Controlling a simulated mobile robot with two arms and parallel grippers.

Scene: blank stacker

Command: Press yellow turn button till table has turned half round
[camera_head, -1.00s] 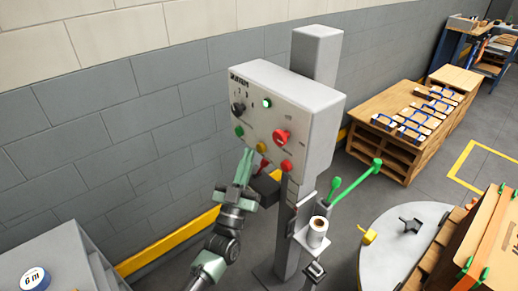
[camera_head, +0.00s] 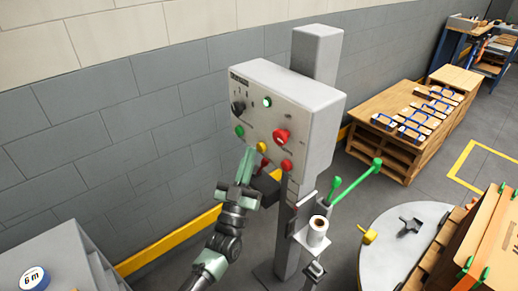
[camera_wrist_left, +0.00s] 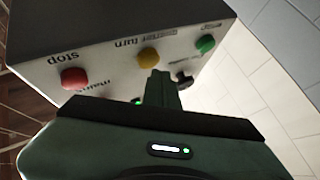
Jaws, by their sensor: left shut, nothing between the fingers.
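The yellow turn button (camera_head: 262,147) sits on the lower front of the grey control box (camera_head: 320,110). In the wrist view the yellow button (camera_wrist_left: 148,57) is labelled "turn". My left gripper (camera_head: 249,153) is shut and empty, its fingertips just below and left of the button. In the wrist view the fingertips (camera_wrist_left: 160,76) appear just beside the button's lower edge. I cannot tell whether they touch it. The round grey turntable (camera_head: 380,256) is at the lower right, carrying a brown carton stack (camera_head: 490,245), and is partly cut off. My right gripper is not in view.
A red stop button (camera_wrist_left: 73,77) and a green button (camera_wrist_left: 205,43) flank the yellow one. A post (camera_head: 290,240) with a white roll (camera_head: 317,231) stands below the box. Green-tipped levers (camera_head: 357,180) stick out right.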

